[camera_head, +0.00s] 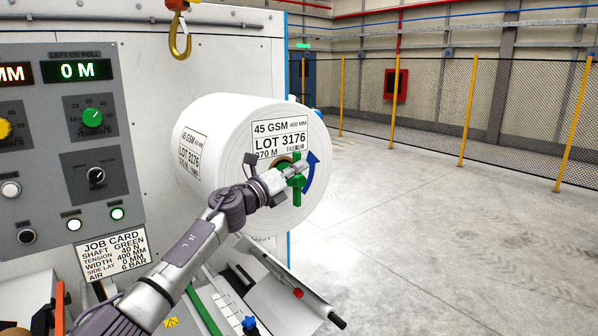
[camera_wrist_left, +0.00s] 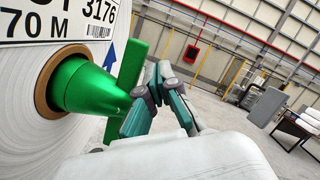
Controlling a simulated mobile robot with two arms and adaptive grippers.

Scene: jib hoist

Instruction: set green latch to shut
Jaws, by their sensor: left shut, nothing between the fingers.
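The green latch (camera_head: 298,184) is a bar across the end of the green shaft, at the core of the white paper roll (camera_head: 215,130). In the head view it stands roughly upright, partly hidden by my left gripper (camera_head: 297,171). In the left wrist view the latch (camera_wrist_left: 128,75) is a tilted green bar in front of the green shaft cone (camera_wrist_left: 82,85). My left gripper (camera_wrist_left: 160,75) is shut and empty, close beside the latch; I cannot tell whether they touch. A curved blue arrow (camera_head: 312,172) is on the roll face beside the latch. My right gripper is out of view.
A grey control panel (camera_head: 130,190) with knobs and displays stands at left. A tray with a dark handle (camera_head: 337,320) juts out below. The floor at right is clear up to the mesh fence (camera_head: 430,105).

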